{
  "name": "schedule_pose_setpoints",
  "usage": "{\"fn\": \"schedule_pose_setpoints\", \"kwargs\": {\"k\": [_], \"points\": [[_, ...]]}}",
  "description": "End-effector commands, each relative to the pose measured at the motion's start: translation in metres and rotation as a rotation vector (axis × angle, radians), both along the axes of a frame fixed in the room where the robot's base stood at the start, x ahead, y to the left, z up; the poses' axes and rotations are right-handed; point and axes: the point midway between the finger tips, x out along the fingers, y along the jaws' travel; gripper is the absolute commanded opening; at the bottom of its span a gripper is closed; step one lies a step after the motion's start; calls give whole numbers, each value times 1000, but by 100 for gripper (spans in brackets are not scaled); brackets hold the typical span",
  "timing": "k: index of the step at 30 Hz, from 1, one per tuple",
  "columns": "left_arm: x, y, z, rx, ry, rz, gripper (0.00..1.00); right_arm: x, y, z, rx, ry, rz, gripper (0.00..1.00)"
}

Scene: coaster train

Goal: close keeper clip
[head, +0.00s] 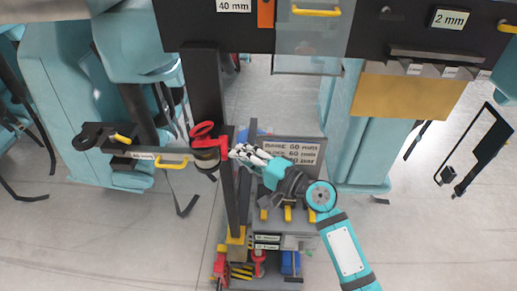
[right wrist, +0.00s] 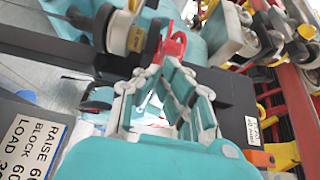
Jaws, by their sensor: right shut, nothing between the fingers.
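A red looped part (head: 203,131), which looks like the keeper clip, is on the dark upright post above a grey cylindrical wheel (head: 207,156). A red part also shows just beyond the fingertips in the right wrist view (right wrist: 176,44). My right gripper (head: 236,151) comes in from the right, with its fingertips close to the red part and the post. In the right wrist view its fingers (right wrist: 157,72) converge and are shut with nothing between them. I cannot tell whether the tips touch the red part, or whether the clip is open or closed. My left gripper is not in view.
A dark horizontal bar with a yellow handle (head: 172,162) extends left of the post. A sign plate (head: 297,151) stands behind my right gripper. A dark overhead panel with a "2 mm" label (head: 449,18) spans the top. Open floor (head: 440,240) lies at right.

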Motion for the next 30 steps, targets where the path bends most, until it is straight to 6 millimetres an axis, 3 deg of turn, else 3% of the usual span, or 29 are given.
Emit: {"fn": "schedule_pose_setpoints", "kwargs": {"k": [30], "points": [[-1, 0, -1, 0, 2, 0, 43, -7, 10, -1, -2, 1, 6, 0]]}}
